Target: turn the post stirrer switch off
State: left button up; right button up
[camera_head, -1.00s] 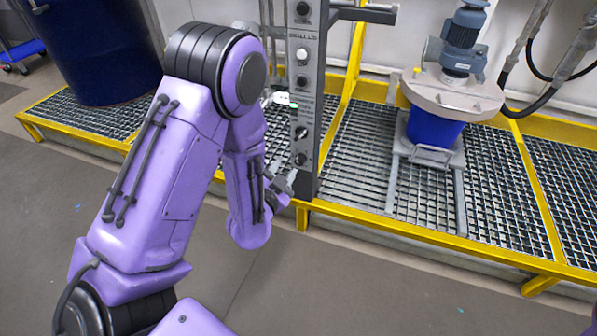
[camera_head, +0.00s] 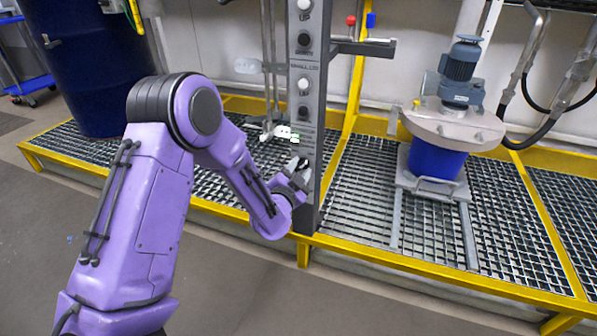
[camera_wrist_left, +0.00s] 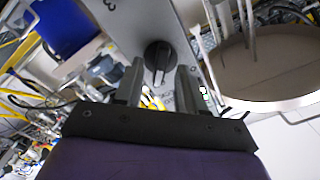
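The grey control post (camera_head: 308,100) stands upright at the front of the grating, with a column of buttons and switches. In the left wrist view, a black rotary switch (camera_wrist_left: 158,56) sits on the grey panel face (camera_wrist_left: 140,20). My left gripper (camera_wrist_left: 159,72) is open, its two fingers either side of the switch with gaps visible. I cannot tell whether the fingertips reach past its front. In the head view, my left gripper (camera_head: 301,168) is at the lower part of the post and partly hides the switches there. My right gripper is not in view.
A blue drum with an agitator motor (camera_head: 461,70) on its lid stands right of the post. A dark blue drum (camera_head: 90,70) stands at the left. A grey bracket (camera_head: 362,48) juts right from the post. Yellow rails (camera_head: 400,248) edge the grating, with open floor in front.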

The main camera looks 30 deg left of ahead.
pick_arm(q)
grip_shut()
jog(key=n+p, duration=0.2)
jog(key=n, duration=0.1)
jog(key=shift+r+n, duration=0.1)
jog(key=shift+n, duration=0.3)
jog(key=n+p, duration=0.1)
jog(key=n, duration=0.3)
jog(key=shift+a+n+p, duration=0.15)
jog(key=shift+n+p, duration=0.15)
jog(key=shift+p, duration=0.05)
jog(key=n+p, duration=0.1)
jog(key=n, duration=0.2)
jog(key=shift+s+a+n, duration=0.1)
jog(key=shift+n, duration=0.2)
jog(key=shift+a+n+p, duration=0.1)
jog(key=shift+n+p, duration=0.45)
jog(key=shift+n, duration=1.35)
jog(key=shift+f, duration=0.2)
